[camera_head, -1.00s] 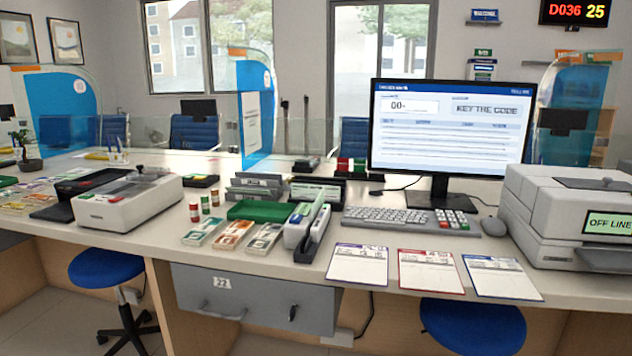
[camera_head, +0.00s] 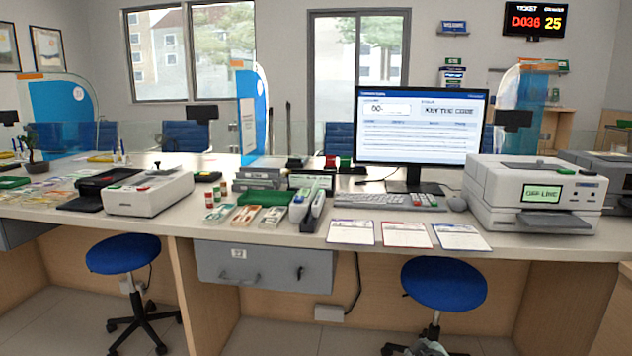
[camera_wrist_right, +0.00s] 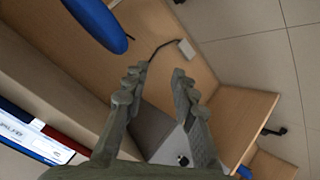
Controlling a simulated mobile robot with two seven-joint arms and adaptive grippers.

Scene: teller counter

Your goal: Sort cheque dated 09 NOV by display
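The monitor (camera_head: 425,128) on the counter is lit; it reads "KEY THE CODE" beside a box of characters. I cannot pick out a cheque dated 09 NOV. Three printed sheets lie side by side at the counter's front edge: one blue-edged (camera_head: 351,232), one red-edged (camera_head: 405,235), one blue-edged at the right (camera_head: 460,237). Their small print is unreadable. My right gripper (camera_wrist_right: 160,75) is open and empty in the wrist view, below the counter top. My left gripper is not in view.
A printer (camera_head: 530,195) reading "OFF LINE" stands at the right. A keyboard (camera_head: 385,201) lies before the monitor. Banknote bundles (camera_head: 246,215), a green tray (camera_head: 264,198) and a counting machine (camera_head: 150,193) stand left. Blue stools (camera_head: 444,283) and a drawer (camera_head: 265,268) are below.

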